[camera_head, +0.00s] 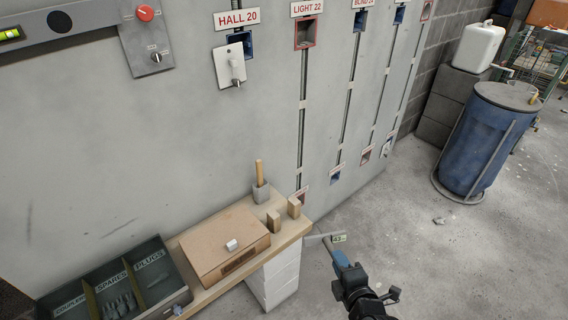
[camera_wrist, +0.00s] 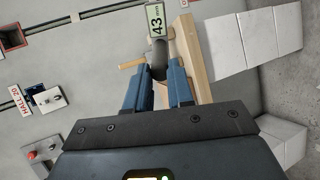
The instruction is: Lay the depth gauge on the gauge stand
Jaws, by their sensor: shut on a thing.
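The depth gauge (camera_head: 338,239) has a grey bar and a small display; in the wrist view its display (camera_wrist: 156,21) reads 43 mm. My gripper (camera_head: 341,260) is shut on the gauge; in the wrist view its blue fingers (camera_wrist: 159,82) hold the grey body. The gauge is beyond the right end of the wooden bench (camera_head: 233,254), over the floor in the head view. Two small upright wooden blocks, the left one (camera_head: 273,221) and the right one (camera_head: 294,207), stand apart near that end and look like the gauge stand. The gauge appears clear of them.
A cardboard box (camera_head: 222,246) and a dark compartment tray (camera_head: 117,285) lie left of the blocks. A grey holder (camera_head: 261,193) with a wooden-handled tool stands behind them. White blocks (camera_head: 274,280) are under the bench end. The wall carries labelled boxes; a blue barrel (camera_head: 480,145) stands right.

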